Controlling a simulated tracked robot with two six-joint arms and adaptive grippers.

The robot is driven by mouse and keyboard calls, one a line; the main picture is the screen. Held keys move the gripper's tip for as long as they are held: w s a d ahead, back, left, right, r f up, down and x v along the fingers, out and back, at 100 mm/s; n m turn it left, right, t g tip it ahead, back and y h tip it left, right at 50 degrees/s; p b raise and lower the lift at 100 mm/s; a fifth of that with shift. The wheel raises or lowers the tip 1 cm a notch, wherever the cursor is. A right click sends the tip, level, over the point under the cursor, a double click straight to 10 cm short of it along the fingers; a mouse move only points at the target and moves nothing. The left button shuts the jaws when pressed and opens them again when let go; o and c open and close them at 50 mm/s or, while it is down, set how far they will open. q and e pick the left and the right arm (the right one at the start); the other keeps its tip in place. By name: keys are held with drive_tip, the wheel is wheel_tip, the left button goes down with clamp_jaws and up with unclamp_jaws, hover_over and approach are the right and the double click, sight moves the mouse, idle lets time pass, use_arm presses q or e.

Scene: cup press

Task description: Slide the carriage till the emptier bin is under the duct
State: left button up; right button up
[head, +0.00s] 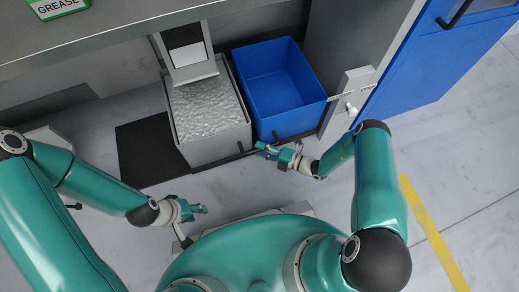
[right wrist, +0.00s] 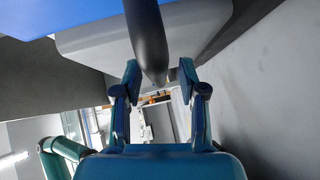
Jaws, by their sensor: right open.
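The grey bin (head: 213,150), filled nearly to its rim with silvery material, stands under the grey duct (head: 192,72). The blue bin (head: 289,122) beside it on the right looks empty and is clear of the duct. A dark bar (head: 241,147) shows at the front of the bins; the carriage itself is mostly hidden below them. My right gripper (head: 262,151) is close to the blue bin's front, its fingers apart. In the right wrist view, a dark rounded bar (right wrist: 148,40) reaches down between its open fingers. My left gripper (head: 200,209) is low on the left, away from the bins; its jaw is unclear.
A black mat (head: 142,153) lies on the floor left of the grey bin. A grey post with a white knob (head: 349,106) stands right of the blue bin, near a blue door (head: 425,55). A grey counter (head: 110,30) overhangs the back left. A yellow line (head: 432,230) marks the floor.

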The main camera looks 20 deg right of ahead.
drive_tip(key=shift+w+a+f, duration=0.1)
drive_tip(key=shift+w+a, duration=0.25)
drive_tip(key=shift+a, duration=0.05)
clamp_jaws()
drive_tip(key=shift+a, duration=0.1)
